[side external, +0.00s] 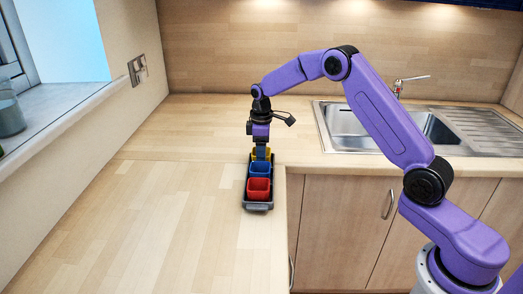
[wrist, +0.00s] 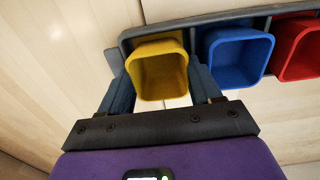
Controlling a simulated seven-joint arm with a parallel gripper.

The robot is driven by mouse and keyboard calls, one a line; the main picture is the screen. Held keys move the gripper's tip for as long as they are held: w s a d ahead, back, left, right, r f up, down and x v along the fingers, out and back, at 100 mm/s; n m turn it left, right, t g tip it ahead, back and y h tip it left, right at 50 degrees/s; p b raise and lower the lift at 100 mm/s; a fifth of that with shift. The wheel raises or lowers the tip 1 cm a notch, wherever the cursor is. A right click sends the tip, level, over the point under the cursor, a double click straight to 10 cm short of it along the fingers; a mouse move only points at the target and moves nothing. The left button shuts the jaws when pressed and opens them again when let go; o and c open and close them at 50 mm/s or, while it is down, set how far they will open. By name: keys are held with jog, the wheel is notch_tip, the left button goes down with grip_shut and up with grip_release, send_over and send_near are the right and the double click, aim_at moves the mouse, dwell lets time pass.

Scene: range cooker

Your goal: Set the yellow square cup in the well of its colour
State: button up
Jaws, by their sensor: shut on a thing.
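The yellow square cup (wrist: 160,75) is between the two fingers of my gripper (wrist: 162,90) in the wrist view, open top towards the camera. My gripper is shut on it. The dark grey tray (wrist: 190,22) lies beneath, and the cup is over its left end in that view. A strip of yellow shows behind the cup's rim, at the tray's end well. I cannot tell whether the cup's base touches the well floor. In the side view, my gripper (side external: 261,148) points down at the tray's far end, with the yellow cup (side external: 266,154) partly hidden behind it.
A blue cup (wrist: 236,58) sits in the well beside the yellow one, close to my right finger. A red cup (wrist: 300,52) sits beyond it. The tray's near handle (side external: 258,206) is by the counter edge. The counter (side external: 170,200) to the left is clear; a sink (side external: 350,125) lies right.

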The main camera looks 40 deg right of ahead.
jog(key=shift+f, duration=0.2)
jog(key=o, duration=0.9)
notch_tip(320, 180, up, 12)
jog(key=shift+s+a+r, duration=0.1)
jog(key=shift+r, duration=0.15)
jog(key=s+a+r+n, duration=0.1)
jog(key=s+a, duration=0.5)
jog(key=s, duration=0.3)
jog(key=s+a+r+n, duration=0.1)
jog(key=s+a, duration=0.5)
jog(key=s, duration=0.3)
jog(key=shift+n+y, duration=0.3)
jog(key=shift+n, duration=0.5)
jog(key=s+d+f, duration=0.1)
jog(key=s, duration=0.7)
jog(key=s+d+f, duration=0.2)
jog(key=s, duration=0.7)
jog(key=s+d+f, duration=0.1)
jog(key=s, duration=0.7)
jog(key=shift+s+d+f, duration=0.2)
jog(key=shift+s+d, duration=0.1)
jog(key=shift+d, duration=0.1)
